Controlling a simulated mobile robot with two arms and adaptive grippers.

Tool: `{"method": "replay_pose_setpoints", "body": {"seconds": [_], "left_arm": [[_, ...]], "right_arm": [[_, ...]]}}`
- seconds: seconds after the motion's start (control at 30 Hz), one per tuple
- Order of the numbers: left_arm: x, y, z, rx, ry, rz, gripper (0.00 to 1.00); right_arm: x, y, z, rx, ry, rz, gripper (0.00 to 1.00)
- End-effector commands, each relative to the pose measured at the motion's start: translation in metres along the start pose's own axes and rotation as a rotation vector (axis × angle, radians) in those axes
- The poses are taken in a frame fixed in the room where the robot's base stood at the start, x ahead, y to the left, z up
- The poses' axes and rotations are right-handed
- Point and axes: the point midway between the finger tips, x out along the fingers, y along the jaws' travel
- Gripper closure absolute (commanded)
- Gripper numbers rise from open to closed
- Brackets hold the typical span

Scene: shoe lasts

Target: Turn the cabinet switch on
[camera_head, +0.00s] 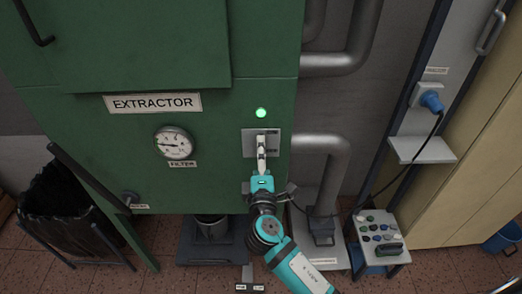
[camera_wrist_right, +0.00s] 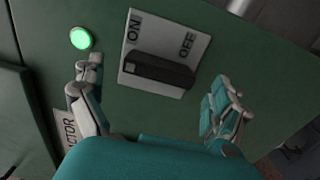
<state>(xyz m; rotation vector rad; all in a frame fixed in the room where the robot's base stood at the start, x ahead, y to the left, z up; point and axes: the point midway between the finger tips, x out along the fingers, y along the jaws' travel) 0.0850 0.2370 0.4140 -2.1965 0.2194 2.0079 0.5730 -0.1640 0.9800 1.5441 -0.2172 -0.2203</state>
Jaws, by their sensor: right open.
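The cabinet switch is a light plate with ON and OFF labels (camera_wrist_right: 183,38) and a black lever (camera_wrist_right: 160,72) lying across it, on the green extractor cabinet (camera_head: 120,150). The plate also shows in the head view (camera_head: 248,143). A round lamp (camera_head: 261,113) above the plate glows green, and it shows in the wrist view (camera_wrist_right: 81,39) too. My right gripper (camera_head: 262,158) is in front of the switch and partly covers it in the head view. In the wrist view its spread, empty fingers (camera_wrist_right: 156,78) are on either side of the lever, apart from it. My left gripper is not in view.
A filter gauge (camera_head: 174,144) and an EXTRACTOR label (camera_head: 152,102) are on the cabinet face, left of the switch. Grey pipes (camera_head: 322,145) run along its right side. A small stand with coloured pieces (camera_head: 380,232) and a blue plug (camera_head: 431,101) are further right.

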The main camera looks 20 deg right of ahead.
Motion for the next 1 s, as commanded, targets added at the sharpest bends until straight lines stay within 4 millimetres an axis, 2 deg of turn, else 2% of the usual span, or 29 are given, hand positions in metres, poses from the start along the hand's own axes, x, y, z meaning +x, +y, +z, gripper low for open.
{"method": "replay_pose_setpoints", "body": {"seconds": [0.03,0.2,0.4,0.57,1.0], "left_arm": [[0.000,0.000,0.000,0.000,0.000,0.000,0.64],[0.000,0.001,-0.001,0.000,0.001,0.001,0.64],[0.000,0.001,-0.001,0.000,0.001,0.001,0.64],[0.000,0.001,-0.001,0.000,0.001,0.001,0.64],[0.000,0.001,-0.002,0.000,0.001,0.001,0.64]], "right_arm": [[-0.013,-0.002,0.000,0.000,0.001,-0.003,0.00],[-0.049,-0.001,0.000,0.000,0.000,-0.004,0.00],[-0.077,-0.001,0.000,-0.001,-0.001,-0.002,0.00],[-0.085,0.000,0.000,0.000,-0.001,0.000,0.00],[-0.085,0.000,0.000,-0.001,-0.001,0.001,0.00]]}}
